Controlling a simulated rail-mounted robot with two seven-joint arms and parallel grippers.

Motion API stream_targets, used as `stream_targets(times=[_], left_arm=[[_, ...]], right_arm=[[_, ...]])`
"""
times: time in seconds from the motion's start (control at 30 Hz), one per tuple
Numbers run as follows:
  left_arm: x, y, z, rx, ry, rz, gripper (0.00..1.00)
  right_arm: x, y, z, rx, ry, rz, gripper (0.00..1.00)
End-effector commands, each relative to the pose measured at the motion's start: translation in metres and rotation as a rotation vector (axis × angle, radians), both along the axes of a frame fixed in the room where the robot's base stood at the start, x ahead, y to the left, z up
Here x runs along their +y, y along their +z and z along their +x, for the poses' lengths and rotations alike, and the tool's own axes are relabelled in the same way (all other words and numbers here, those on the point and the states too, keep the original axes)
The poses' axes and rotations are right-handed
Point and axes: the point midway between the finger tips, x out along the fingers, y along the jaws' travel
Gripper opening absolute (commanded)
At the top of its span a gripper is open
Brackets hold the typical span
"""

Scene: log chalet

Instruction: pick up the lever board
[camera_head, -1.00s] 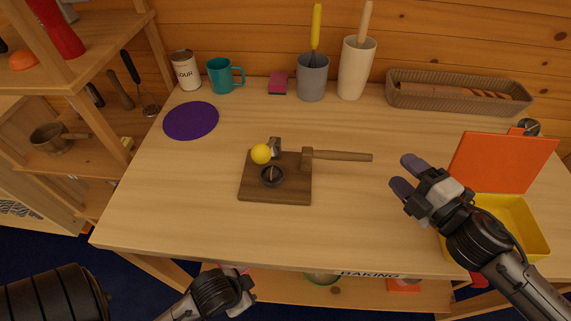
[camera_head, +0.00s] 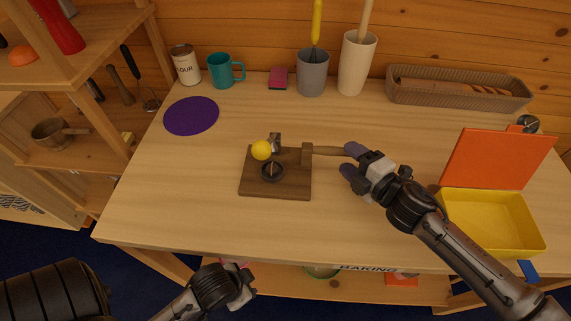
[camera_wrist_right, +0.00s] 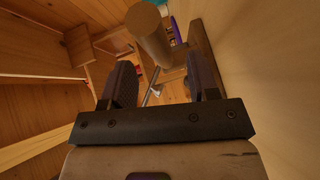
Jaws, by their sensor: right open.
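In the right wrist view the handle's round end (camera_wrist_right: 143,18) shows ahead, between the two open fingers (camera_wrist_right: 162,85). Whether the fingers touch it cannot be told. My left gripper (camera_head: 240,290) is low in front of the table edge, away from the board; its fingers are unclear.
A yellow box (camera_head: 490,222) with a raised orange lid (camera_head: 495,158) stands at the right, near my right arm. A purple mat (camera_head: 191,116), a teal mug (camera_head: 221,71), a grey pot (camera_head: 312,74) and a wicker basket (camera_head: 458,101) are farther back. The table front left is bare.

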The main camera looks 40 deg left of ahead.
Motion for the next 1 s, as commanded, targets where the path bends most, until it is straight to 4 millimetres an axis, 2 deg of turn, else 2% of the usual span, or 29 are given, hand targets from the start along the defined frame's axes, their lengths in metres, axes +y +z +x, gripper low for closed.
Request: stream_targets(times=[0.1, 0.27, 0.6, 1.0], left_arm=[[0.001, 0.001, 0.000, 0.001, -0.002, 0.003, 0.43], [0.003, 0.001, 0.000, 0.001, -0.006, 0.010, 0.43], [0.003, 0.001, 0.000, 0.000, -0.008, 0.012, 0.43], [0.000, 0.001, 0.000, 0.000, 0.001, -0.001, 0.43]], right_arm=[[0.016, -0.005, 0.004, -0.001, 0.001, 0.000, 0.55], [0.031, -0.007, 0.007, -0.001, 0.001, 0.000, 0.55], [0.036, -0.008, 0.009, -0.001, 0.001, 0.000, 0.55], [0.036, -0.008, 0.009, 0.000, 0.000, 0.000, 0.17]])
